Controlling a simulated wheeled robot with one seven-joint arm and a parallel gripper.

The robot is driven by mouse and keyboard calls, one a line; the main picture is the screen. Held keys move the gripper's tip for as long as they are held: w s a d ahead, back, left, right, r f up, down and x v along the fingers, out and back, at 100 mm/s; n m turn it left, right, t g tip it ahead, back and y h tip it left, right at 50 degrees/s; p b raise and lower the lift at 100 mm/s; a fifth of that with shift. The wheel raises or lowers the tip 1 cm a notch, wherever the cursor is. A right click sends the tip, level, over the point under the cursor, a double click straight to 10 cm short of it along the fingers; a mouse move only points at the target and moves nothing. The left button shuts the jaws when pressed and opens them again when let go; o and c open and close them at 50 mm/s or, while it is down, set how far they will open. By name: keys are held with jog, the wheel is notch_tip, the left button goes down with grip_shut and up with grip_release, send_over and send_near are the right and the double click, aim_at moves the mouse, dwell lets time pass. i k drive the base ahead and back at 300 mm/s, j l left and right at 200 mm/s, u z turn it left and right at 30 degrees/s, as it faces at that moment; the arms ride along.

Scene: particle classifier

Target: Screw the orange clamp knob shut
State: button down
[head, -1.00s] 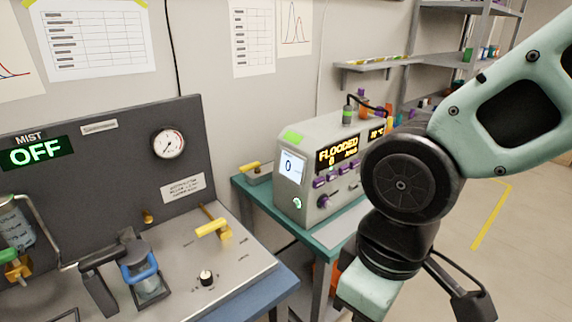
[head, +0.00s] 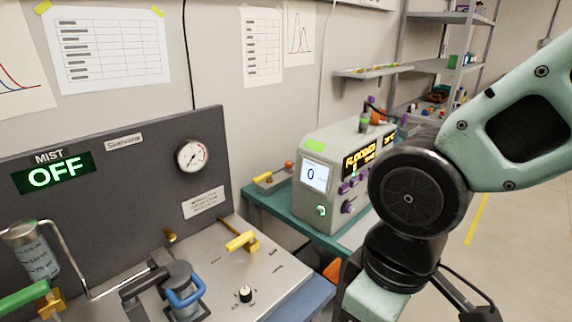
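A small orange knob (head: 289,165) stands at the right end of a low grey block (head: 266,186) on the teal bench, left of the instrument box. It is small in view, and I cannot tell whether it is the clamp knob or how far it is screwed. An orange piece (head: 332,270) shows partly below the teal bench, behind my arm. My arm fills the right side. Its lower end runs out of the bottom of the picture, and my gripper's fingertips are not seen.
The grey instrument box (head: 325,208) reads "FLOODED" and stands on the teal bench (head: 268,205). Open floor lies right.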

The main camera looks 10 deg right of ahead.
aim_at(288, 164)
jog(key=j+z, duration=0.15)
jog(key=j, duration=0.35)
jog(key=k+j+z, duration=0.1)
jog(key=j, duration=0.4)
jog(key=l+u, duration=0.1)
jog(key=u, duration=0.5)
jog(key=i+l+u, duration=0.1)
jog(key=l+u, duration=0.35)
jog(key=l, duration=0.15)
jog(key=l+u, duration=0.45)
jog(key=l, duration=0.15)
jog(key=l+u, duration=0.1)
jog(key=l, duration=0.8)
jog(key=l+u, duration=0.15)
jog(key=l, duration=0.75)
jog(key=k+l+u, duration=0.1)
jog(key=l, duration=0.8)
jog(key=i+l, duration=0.1)
jog(key=l, duration=0.25)
jog(key=i+l, duration=0.1)
jog(key=l, duration=0.25)
